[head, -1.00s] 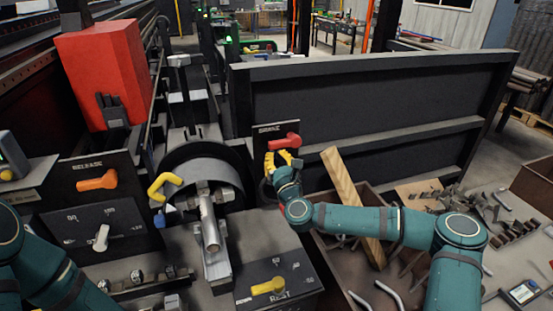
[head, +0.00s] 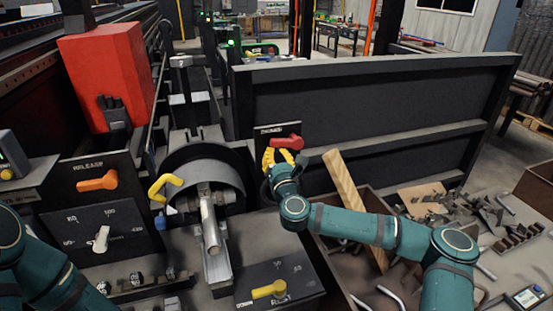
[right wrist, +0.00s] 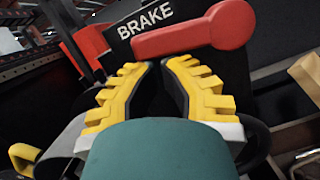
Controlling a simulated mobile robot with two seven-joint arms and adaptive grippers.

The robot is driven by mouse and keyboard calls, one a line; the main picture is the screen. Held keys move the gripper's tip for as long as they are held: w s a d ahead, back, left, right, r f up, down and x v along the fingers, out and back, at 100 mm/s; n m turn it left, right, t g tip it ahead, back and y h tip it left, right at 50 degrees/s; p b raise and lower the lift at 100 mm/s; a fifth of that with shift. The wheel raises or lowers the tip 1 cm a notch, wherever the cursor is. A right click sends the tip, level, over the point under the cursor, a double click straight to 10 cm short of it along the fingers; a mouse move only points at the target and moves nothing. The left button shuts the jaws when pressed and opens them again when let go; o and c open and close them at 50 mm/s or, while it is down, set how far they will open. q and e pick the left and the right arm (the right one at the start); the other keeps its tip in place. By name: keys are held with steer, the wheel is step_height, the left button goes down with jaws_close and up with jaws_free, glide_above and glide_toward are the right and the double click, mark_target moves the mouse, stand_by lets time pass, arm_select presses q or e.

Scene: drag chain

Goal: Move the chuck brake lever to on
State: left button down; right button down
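The brake lever (head: 286,142) is a red handle on a dark panel (head: 270,131) right of the chuck. In the right wrist view the red lever (right wrist: 195,34) lies nearly level under the white word BRAKE, its round hub at the right end. My right gripper (head: 279,157) has yellow fingers and is just below the lever in the head view. In the right wrist view its fingers (right wrist: 161,68) stand apart with an empty gap, tips just below the lever. Whether they touch it I cannot tell. My left gripper is out of view.
The chuck (head: 207,165) has a yellow handle (head: 165,186) on its left. An orange release lever (head: 98,181) and a yellow rest lever (head: 270,289) are on other panels.

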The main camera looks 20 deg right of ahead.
mark_target(275, 142)
step_height(275, 142, up, 3)
steer(key=m, duration=0.2)
steer(key=m+h, duration=0.1)
steer(key=m, duration=0.2)
steer(key=shift+a+f+m+g+h, duration=0.1)
steer(key=shift+a+m+g+h, duration=0.05)
steer(key=shift+m+g+h, duration=0.15)
steer(key=shift+r+m+h, duration=0.3)
steer(key=shift+r+m, duration=0.3)
steer(key=shift+m, duration=0.4)
steer(key=m, duration=0.1)
steer(key=d+r+m, duration=0.1)
steer(key=m, duration=0.1)
steer(key=shift+r+g, duration=0.3)
steer(key=shift+g, duration=0.1)
steer(key=shift+d+r+p, duration=0.6)
steer(key=shift+d+r, duration=0.05)
steer(key=shift+r, duration=0.1)
steer(key=shift+d+r, duration=0.45)
steer(key=shift+d, duration=0.1)
steer(key=shift+d+r+h, duration=0.1)
steer(key=shift+d+h, duration=0.1)
steer(key=shift+h, duration=0.2)
